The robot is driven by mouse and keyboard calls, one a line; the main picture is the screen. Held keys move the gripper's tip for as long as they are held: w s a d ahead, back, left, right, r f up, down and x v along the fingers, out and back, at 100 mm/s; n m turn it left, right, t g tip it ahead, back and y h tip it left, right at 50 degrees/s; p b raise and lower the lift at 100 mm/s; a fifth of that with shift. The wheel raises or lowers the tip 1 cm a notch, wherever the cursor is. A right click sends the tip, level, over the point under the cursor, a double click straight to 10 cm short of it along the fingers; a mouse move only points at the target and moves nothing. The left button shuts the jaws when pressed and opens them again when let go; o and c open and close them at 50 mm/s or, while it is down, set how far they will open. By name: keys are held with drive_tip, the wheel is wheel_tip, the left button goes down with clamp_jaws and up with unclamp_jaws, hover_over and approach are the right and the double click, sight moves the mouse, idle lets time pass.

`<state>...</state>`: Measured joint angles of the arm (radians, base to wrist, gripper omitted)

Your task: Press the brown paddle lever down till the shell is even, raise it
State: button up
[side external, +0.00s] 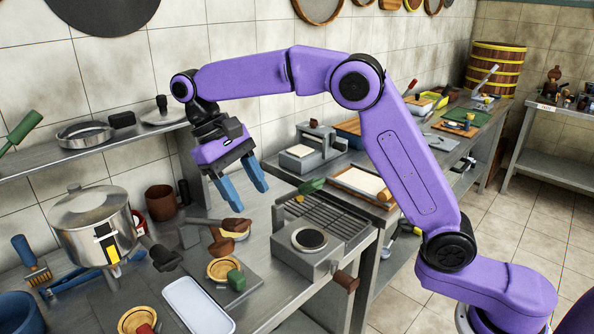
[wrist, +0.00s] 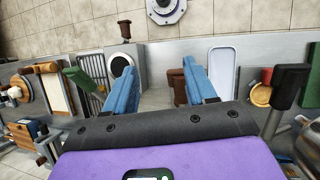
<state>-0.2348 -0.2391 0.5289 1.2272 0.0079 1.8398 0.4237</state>
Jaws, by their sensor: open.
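The brown paddle lever (side external: 237,225) lies roughly level above the metal worktop, with a brown stem and a round pale piece beneath it. A brown part, probably this lever, shows partly behind the right finger in the wrist view (wrist: 178,86). My gripper (side external: 246,197) is open and empty, fingers pointing down, just above and beside the lever's end; I see no contact. A round yellow-rimmed dish (side external: 222,268) sits on a grey plate in front of the lever. I cannot tell whether the shell is in it.
A white tray (side external: 199,305) lies in front. A grey unit with a round plate (side external: 309,239) and a brown handle (side external: 346,281) stands to the right. A steel pot (side external: 94,222) is at left.

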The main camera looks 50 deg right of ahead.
drive_tip(key=s+d+r, duration=0.4)
drive_tip(key=s+r, duration=0.1)
drive_tip(key=s, duration=0.4)
drive_tip(key=shift+s+r, duration=0.25)
